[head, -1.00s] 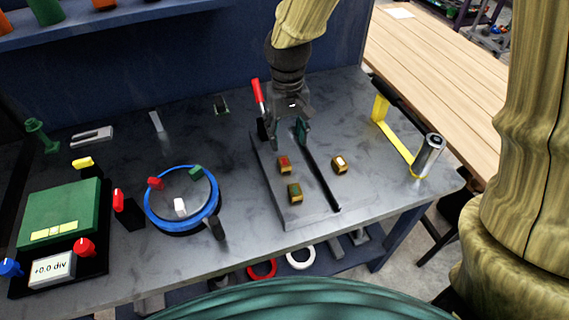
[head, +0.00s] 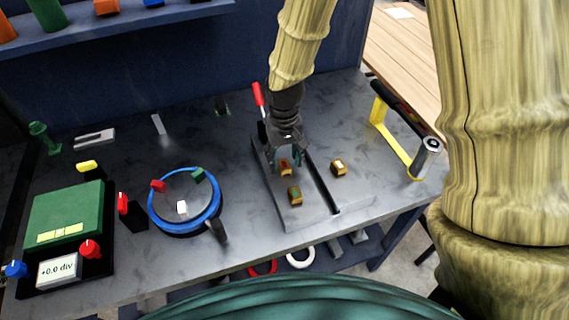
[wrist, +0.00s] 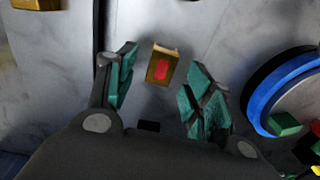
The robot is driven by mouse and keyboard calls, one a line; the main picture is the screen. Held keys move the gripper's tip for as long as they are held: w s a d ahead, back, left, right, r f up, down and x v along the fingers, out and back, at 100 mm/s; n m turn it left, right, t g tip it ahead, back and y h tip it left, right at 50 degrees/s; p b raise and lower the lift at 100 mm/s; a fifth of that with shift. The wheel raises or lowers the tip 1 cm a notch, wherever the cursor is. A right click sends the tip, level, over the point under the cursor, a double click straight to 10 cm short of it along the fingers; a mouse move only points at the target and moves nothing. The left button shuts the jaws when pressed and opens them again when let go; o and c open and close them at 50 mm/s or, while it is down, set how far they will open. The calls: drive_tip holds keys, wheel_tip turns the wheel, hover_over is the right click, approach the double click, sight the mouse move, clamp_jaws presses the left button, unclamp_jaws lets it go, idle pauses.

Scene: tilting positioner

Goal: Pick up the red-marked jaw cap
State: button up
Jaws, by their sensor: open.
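The red-marked jaw cap (head: 285,167) is a small brass-coloured block with a red patch on top, lying on the grey plate (head: 300,219). In the wrist view the red-marked cap (wrist: 161,66) shows between and slightly beyond the two teal fingertips. My gripper (head: 285,158) is open above the cap in the head view, with its fingers on either side of it. In the wrist view my gripper (wrist: 160,85) has a gap on both sides of the cap, and nothing is held.
A green-marked cap (head: 295,195) lies just in front, and a white-marked cap (head: 338,168) lies to the right past a dark slot. A red-handled clamp (head: 258,95) stands behind left. A blue-ringed round dish (head: 157,218) is to the left.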

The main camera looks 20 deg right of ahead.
drive_tip(key=shift+f, duration=1.05)
drive_tip(key=shift+c, duration=0.4)
drive_tip(key=c, duration=1)
clamp_jaws()
drive_tip(key=shift+r, duration=0.15)
